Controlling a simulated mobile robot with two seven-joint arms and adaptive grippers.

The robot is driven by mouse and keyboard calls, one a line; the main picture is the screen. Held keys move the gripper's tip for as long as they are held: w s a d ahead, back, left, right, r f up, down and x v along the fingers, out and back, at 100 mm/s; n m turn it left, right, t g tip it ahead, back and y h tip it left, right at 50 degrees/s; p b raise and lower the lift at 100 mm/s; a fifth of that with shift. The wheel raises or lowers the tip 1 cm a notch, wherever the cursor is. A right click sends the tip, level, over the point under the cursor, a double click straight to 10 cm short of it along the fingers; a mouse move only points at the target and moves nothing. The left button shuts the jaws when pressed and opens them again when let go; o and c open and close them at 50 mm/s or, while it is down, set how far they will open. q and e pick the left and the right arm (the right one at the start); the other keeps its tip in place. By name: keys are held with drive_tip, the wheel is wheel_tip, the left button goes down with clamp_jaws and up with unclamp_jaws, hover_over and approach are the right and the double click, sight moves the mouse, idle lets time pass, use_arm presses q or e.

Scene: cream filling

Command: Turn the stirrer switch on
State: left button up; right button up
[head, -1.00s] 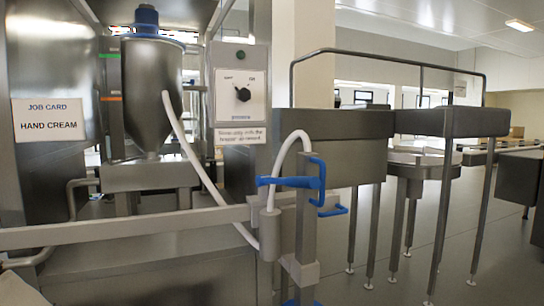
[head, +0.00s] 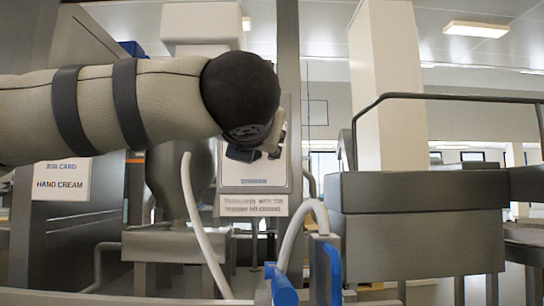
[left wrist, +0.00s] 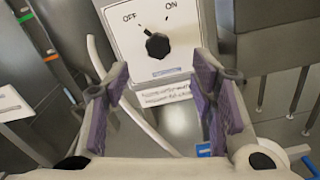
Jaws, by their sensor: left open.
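The stirrer switch is a black rotary knob (left wrist: 157,46) on a white panel marked OFF at upper left and ON at upper right. Its pointer is turned to the upper left, towards OFF. In the left wrist view my left gripper (left wrist: 160,88) is open and empty. Its two purple-padded fingers stand apart below the knob, and I see no contact. In the head view my left arm reaches in from the left, and its gripper (head: 262,150) is in front of the switch panel (head: 252,180), hiding the knob. My right gripper is not in view.
A steel hopper (head: 178,185) stands left of the panel with a white hose (head: 195,215). A notice (head: 253,205) hangs below the panel. Blue handles (head: 283,287) are at the bottom. A large steel unit (head: 420,230) stands at right. A HAND CREAM job card (head: 60,180) is at left.

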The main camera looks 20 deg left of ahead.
use_arm(q)
drive_tip(key=p+x, duration=0.1)
drive_tip(key=x, duration=1)
drive_tip(key=shift+a+f+p, duration=0.15)
drive_tip(key=shift+a+p, duration=0.05)
drive_tip(key=shift+p, duration=0.2)
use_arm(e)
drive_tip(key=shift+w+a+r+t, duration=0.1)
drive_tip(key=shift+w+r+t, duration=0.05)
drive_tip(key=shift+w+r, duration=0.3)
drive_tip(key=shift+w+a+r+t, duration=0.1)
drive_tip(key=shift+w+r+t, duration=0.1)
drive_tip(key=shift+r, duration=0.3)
use_arm(q)
drive_tip(key=shift+c, duration=0.2)
drive_tip(key=c, duration=1.1)
